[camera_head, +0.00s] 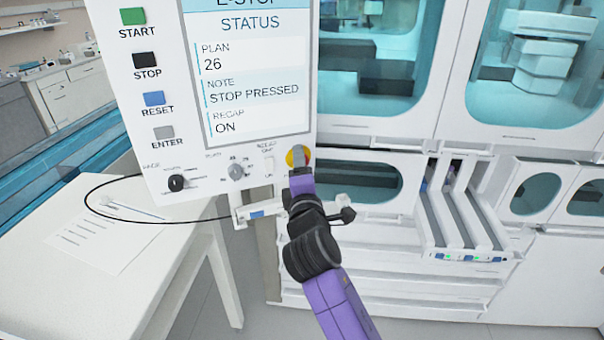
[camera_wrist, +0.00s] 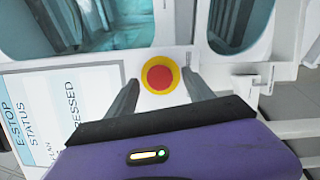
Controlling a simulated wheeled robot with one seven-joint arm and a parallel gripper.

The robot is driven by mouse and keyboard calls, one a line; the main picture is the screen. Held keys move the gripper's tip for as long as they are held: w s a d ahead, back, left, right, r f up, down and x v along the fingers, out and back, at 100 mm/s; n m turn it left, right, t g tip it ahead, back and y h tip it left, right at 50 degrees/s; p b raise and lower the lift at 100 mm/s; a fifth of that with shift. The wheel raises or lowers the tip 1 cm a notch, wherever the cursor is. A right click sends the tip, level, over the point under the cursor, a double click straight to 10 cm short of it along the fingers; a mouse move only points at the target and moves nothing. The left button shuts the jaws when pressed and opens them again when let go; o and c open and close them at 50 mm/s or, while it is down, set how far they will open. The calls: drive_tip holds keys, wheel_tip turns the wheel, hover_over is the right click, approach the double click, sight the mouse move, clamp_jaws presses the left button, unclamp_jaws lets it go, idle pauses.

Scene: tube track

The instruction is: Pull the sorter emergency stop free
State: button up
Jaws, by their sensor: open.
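The emergency stop is a red round button on a yellow ring at the panel's lower right corner. It shows whole in the wrist view (camera_wrist: 160,75). In the head view only part of its yellow ring (camera_head: 291,158) shows beside my gripper, which hides the rest. My gripper (camera_head: 299,158) is open in front of the button. In the wrist view its two grey fingers (camera_wrist: 160,84) stand apart, one on each side of the button. I cannot tell whether they touch it. The control panel (camera_head: 190,80) screen reads E-STOP STATUS, with the note STOP PRESSED.
The panel also carries START, STOP, RESET and ENTER buttons and two knobs. A white table (camera_head: 50,270) with a paper sheet stands at left, with a black cable above it. A white cabinet (camera_head: 360,250) with windows is behind, with a tube rack (camera_head: 465,225) at right.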

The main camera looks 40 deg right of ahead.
drive_tip(key=shift+w+d, duration=0.35)
clamp_jaws()
idle(0.3)
drive_tip(key=shift+s+a, duration=0.2)
drive_tip(key=shift+s, duration=0.1)
unclamp_jaws()
